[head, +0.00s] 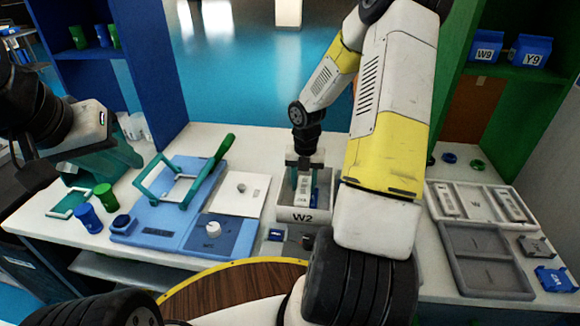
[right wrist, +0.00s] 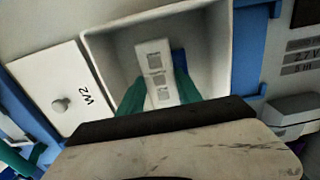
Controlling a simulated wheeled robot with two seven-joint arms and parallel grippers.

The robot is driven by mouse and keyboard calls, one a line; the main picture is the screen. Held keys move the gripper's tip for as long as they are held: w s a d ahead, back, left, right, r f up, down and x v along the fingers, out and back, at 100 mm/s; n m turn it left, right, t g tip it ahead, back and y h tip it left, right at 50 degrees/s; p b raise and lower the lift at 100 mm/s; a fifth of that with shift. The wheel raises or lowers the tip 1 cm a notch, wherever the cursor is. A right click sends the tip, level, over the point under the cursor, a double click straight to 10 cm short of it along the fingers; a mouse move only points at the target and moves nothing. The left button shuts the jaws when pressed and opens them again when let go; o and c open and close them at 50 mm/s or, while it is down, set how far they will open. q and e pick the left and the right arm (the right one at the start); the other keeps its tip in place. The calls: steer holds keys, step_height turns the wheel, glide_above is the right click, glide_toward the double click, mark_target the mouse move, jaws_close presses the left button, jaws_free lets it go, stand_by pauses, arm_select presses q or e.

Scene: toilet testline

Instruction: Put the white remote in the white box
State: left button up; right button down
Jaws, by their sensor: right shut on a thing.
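The white remote (right wrist: 155,72) has grey square buttons and is held between the teal fingers of my right gripper (right wrist: 160,92). A blue thing shows beside the remote. My left gripper (head: 107,160) is at the far left, away from the box; its fingertips are unclear.
A white panel with a knob (head: 240,188) and a blue tray with a teal-handled frame (head: 180,183) lie left of the box. Blue and green cups (head: 105,195) stand further left. White and grey trays (head: 480,262) with more remotes lie at right.

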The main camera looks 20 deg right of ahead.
steer(key=shift+f, duration=0.25)
steer(key=c, duration=0.8)
jaws_free()
steer(key=shift+r, duration=0.1)
